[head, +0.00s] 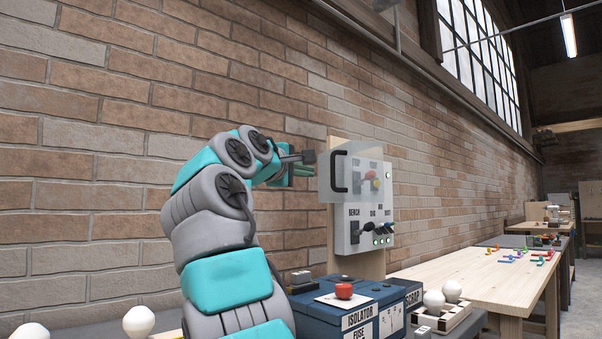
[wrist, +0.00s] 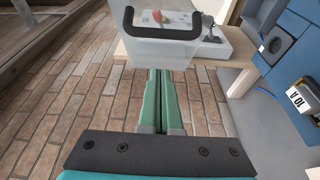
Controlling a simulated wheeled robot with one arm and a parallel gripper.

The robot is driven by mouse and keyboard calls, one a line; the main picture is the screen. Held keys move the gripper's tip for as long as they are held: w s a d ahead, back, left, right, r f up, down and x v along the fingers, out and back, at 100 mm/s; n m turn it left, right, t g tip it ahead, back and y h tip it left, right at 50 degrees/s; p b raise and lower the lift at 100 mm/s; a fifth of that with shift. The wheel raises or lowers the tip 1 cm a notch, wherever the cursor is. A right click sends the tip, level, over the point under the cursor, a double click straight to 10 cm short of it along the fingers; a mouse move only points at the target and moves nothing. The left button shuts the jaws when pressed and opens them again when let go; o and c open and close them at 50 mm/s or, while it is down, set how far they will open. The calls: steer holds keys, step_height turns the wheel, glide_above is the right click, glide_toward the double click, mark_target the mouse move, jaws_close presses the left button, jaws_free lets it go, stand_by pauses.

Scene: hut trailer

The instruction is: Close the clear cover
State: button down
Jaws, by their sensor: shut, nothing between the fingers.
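The clear cover (head: 326,182) is a see-through pane with a black handle (head: 339,172) at the left in the head view. It stands away from the face of the white switch panel (head: 374,222), beyond the panel's left edge. In the wrist view the cover (wrist: 160,52) lies just past my fingertips, with its black handle (wrist: 160,34) across it. My gripper (head: 312,171) is shut and empty at the cover's left side. Its green fingers (wrist: 160,76) lie together, tips close to the cover; I cannot tell whether they touch it.
The panel carries red and yellow knobs, black levers and green lights on a wooden board (head: 342,243). A blue box (head: 400,297) with a red button (head: 344,291) stands below. A brick wall (head: 100,200) is behind. A wooden table (head: 470,278) extends right.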

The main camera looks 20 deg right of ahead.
steer(key=shift+s+d+f, duration=0.25)
steer(key=shift+d+f, duration=0.05)
steer(key=shift+d, duration=0.2)
steer(key=shift+s+d+b, duration=0.6)
steer(key=shift+s+d, duration=0.05)
steer(key=shift+d, duration=0.05)
steer(key=shift+s+d, duration=0.15)
